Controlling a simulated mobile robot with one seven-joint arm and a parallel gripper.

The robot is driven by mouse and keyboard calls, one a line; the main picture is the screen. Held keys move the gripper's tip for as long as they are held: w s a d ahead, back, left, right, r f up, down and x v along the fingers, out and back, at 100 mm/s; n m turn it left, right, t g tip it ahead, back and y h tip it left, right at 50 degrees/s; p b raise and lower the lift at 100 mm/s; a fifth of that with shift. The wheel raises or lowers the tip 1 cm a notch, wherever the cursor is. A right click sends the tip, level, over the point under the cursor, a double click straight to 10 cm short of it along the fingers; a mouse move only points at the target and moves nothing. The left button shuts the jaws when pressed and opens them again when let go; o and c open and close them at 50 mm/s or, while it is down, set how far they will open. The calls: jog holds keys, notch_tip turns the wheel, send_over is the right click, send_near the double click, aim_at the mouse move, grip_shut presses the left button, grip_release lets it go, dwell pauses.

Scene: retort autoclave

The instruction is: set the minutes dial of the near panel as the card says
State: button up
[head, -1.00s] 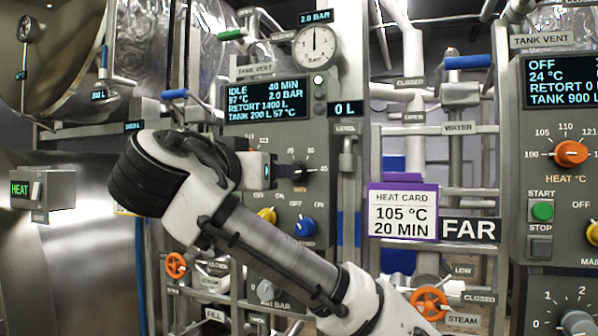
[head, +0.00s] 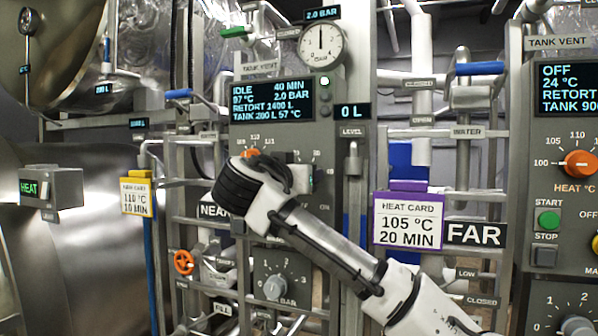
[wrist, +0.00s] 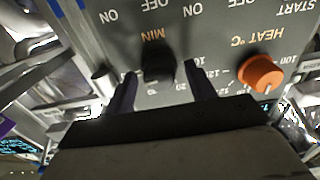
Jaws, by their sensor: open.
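The near panel (head: 272,68) has a screen (head: 272,101) reading idle, 40 min. Its black minutes dial (wrist: 158,66), marked MIN, shows in the wrist view, which is upside down. The dial's pointer is too dark to read there. In the head view my arm hides the dial. My gripper (wrist: 161,76) is open, with one finger on each side of the dial; I cannot tell whether they touch it. My gripper also shows in the head view (head: 304,178) against the panel. The yellow near card (head: 136,198) reads 110 °C, 10 min.
An orange heat dial (wrist: 262,73) sits beside the minutes dial. The purple-topped far card (head: 408,220) reads 105 °C, 20 min. The far panel (head: 560,130) stands at right. Pipes and an orange valve wheel (head: 183,262) are below left.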

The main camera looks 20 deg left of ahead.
jog(key=shift+c, duration=0.2)
jog(key=c, duration=0.9)
